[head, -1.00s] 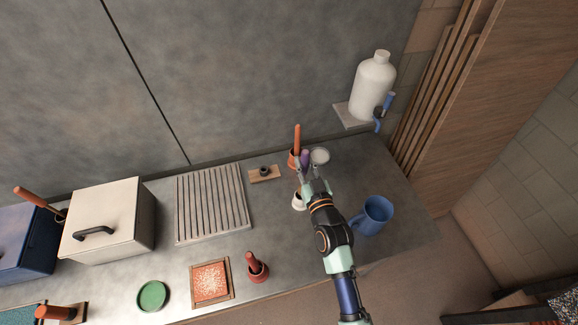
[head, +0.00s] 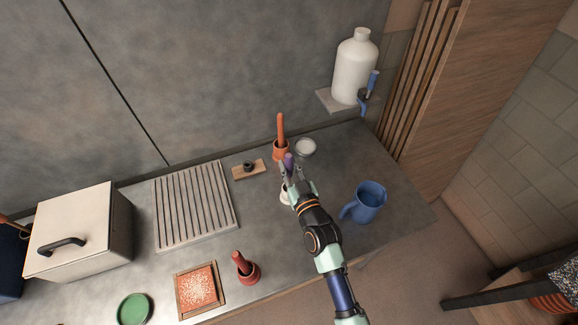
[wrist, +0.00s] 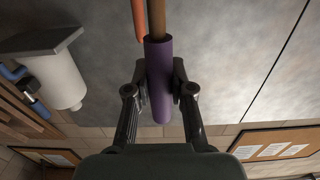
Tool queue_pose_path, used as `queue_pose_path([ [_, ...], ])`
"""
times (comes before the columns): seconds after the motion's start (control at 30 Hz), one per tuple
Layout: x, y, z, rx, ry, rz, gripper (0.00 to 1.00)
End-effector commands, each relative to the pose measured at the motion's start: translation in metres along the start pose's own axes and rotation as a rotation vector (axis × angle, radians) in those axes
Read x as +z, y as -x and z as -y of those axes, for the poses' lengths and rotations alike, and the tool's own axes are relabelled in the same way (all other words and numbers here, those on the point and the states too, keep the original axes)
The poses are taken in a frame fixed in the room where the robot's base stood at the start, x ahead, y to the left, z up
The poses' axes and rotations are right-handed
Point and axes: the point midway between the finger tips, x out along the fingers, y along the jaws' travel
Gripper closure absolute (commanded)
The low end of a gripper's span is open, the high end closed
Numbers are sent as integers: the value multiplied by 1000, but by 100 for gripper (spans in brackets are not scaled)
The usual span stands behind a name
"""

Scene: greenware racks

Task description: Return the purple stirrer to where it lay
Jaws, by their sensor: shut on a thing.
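My gripper (head: 291,172) is shut on the purple stirrer (head: 289,160) and holds it above the right part of the counter. In the wrist view the stirrer's purple handle (wrist: 158,80) is between the two fingers, and its brown shaft (wrist: 156,18) runs out of the top of the picture. The far end of the stirrer is not seen. A small white vessel (head: 285,198) is partly hidden behind my gripper. A wooden block with a small black piece (head: 249,167) lies to the left. Where the stirrer lay cannot be told.
A terracotta pot (head: 281,153) with an orange-brown stick stands just behind my gripper, beside a white dish (head: 305,148). A blue mug (head: 369,202) stands to the right. A slatted rack (head: 194,204) lies left. A white bottle (head: 355,68) stands on a wall shelf.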

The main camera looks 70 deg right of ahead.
Motion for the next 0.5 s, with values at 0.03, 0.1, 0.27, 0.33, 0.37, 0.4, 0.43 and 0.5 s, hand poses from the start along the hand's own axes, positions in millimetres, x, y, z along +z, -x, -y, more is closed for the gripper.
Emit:
queue_pose_path([
  [0.03,0,0,0,0,0,0,100],
  [0.1,2,0,0,0,0,0,100],
  [0.27,5,0,0,0,0,0,100],
  [0.33,7,0,0,0,0,0,100],
  [0.37,7,0,0,0,0,0,100],
  [0.4,8,0,0,0,0,0,100],
  [0.43,9,0,0,0,0,0,100],
  [0.5,10,0,0,0,0,0,100],
])
